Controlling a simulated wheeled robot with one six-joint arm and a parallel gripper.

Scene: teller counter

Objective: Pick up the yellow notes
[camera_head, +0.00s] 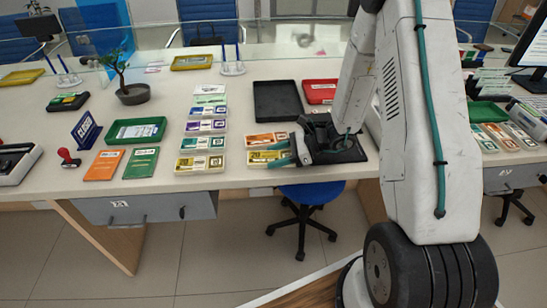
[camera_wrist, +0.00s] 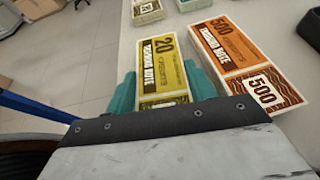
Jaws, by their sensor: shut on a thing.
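The yellow notes (camera_wrist: 163,68) are a bundle marked 20 in the wrist view, held between my gripper's two teal fingers, with the near end partly hidden by the gripper body. In the head view the yellow notes (camera_head: 262,157) lie at the counter's front edge, just below the orange notes. My gripper (camera_head: 284,155) reaches in from the right, its fingers on either side of the yellow bundle. My gripper (camera_wrist: 165,90) is shut on it. I cannot tell whether the bundle is lifted off the counter.
Orange 500 notes (camera_wrist: 235,50) lie close to the right of the yellow bundle in the wrist view. Several note bundles stand in a column to the left, with another yellow bundle (camera_head: 199,164) at its front. A black tray (camera_head: 278,100) lies behind. A blue chair (camera_head: 312,192) stands below the edge.

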